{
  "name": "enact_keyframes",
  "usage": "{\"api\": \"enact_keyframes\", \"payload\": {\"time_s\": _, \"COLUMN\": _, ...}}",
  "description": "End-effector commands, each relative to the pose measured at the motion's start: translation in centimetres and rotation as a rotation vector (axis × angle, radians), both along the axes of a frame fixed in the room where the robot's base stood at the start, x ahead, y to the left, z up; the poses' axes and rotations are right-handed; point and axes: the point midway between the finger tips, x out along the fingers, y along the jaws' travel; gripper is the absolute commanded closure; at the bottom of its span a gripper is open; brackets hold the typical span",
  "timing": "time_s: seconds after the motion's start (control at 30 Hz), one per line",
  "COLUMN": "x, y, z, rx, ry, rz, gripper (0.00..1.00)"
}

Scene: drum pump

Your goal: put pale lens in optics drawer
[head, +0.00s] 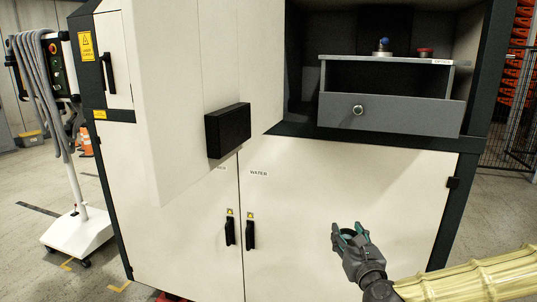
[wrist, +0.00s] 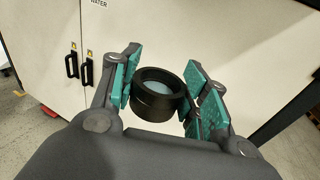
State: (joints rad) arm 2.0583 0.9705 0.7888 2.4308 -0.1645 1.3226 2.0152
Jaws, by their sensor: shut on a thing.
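The pale lens (wrist: 157,95), pale bluish glass in a thick black ring mount, is between the teal finger pads of my gripper (wrist: 163,92) in the wrist view. The fingers are shut on the ring from both sides. In the head view my gripper (head: 349,234) is at the lower right, in front of the white cabinet door, and the lens cannot be made out there. The optics drawer (head: 410,115), grey with a round knob, is in the cabinet's upper right recess, above and beyond my gripper. It appears pulled out, with its inside floor hidden behind its front.
A blue-topped item (head: 382,48) and a red item (head: 424,53) stand on the grey drawer housing (head: 345,58). The large white cabinet door (head: 195,90) with a black handle block (head: 228,130) juts out at left. A wheeled stand (head: 80,232) is at far left.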

Motion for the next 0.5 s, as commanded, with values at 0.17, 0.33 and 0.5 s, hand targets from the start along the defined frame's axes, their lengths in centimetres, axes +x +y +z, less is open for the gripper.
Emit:
{"api": "enact_keyframes", "payload": {"time_s": 0.17, "x": -0.6, "y": 0.5, "z": -4.0, "rx": -0.002, "ry": 0.005, "rz": -0.009, "gripper": 0.81}}
{"api": "enact_keyframes", "payload": {"time_s": 0.33, "x": -1.3, "y": 1.0, "z": -7.6, "rx": -0.002, "ry": 0.005, "rz": -0.017, "gripper": 0.81}}
{"api": "enact_keyframes", "payload": {"time_s": 0.5, "x": -1.9, "y": 1.5, "z": -11.2, "rx": -0.002, "ry": 0.004, "rz": -0.028, "gripper": 0.81}}
